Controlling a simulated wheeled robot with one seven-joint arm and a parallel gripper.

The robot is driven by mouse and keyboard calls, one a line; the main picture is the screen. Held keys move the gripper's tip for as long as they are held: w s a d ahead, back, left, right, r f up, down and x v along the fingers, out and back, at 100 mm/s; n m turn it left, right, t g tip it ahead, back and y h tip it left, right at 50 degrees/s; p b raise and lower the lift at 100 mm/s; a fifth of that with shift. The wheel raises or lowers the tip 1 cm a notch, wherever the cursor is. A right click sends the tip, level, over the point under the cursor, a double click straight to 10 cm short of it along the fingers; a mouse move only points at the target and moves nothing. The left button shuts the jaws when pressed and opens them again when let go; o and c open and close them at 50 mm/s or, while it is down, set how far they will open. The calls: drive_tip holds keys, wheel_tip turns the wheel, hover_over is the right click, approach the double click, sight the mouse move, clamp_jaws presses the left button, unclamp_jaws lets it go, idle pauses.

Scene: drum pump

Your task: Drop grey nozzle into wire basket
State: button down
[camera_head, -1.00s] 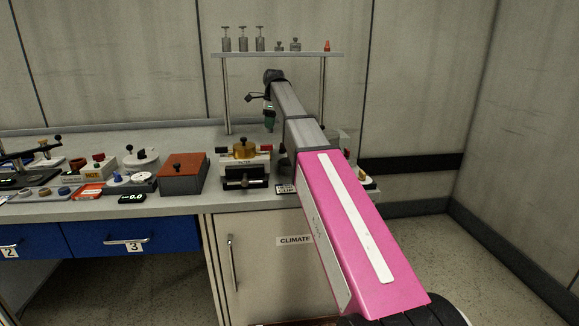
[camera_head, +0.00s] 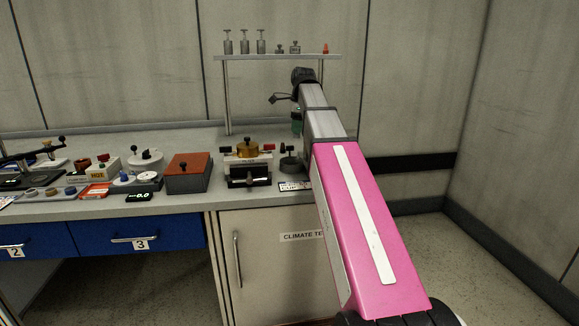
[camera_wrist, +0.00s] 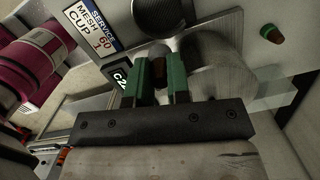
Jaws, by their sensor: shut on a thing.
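In the wrist view, my gripper (camera_wrist: 159,82) has green fingers shut on a small grey piece, the grey nozzle (camera_wrist: 158,53), whose end shows between them. A grey, finely textured round form (camera_wrist: 212,62) lies just right of the fingers and looks like the wire basket, but I cannot be sure. I cannot tell how high the nozzle is above it. In the head view, my gripper (camera_head: 297,121) shows only as a bit of green beside the arm, above the right end of the bench. The nozzle and basket are hidden there by my arm.
A dark round cup (camera_head: 291,163) stands behind a mesh cup label (camera_wrist: 93,28). A fixture with a brass top (camera_head: 247,148) is left of it, then a red-lidded box (camera_head: 188,172). A shelf (camera_head: 277,56) with metal pieces stands above. A small green-and-brown piece (camera_wrist: 271,33) lies at right.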

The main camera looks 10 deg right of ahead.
drive_tip(key=shift+f, duration=2.9)
drive_tip(key=c, duration=1)
unclamp_jaws()
drive_tip(key=r, duration=0.7)
drive_tip(key=d+r, duration=0.1)
drive_tip(key=r, duration=0.2)
drive_tip(key=shift+s+d+r, duration=0.1)
drive_tip(key=shift+r, duration=0.3)
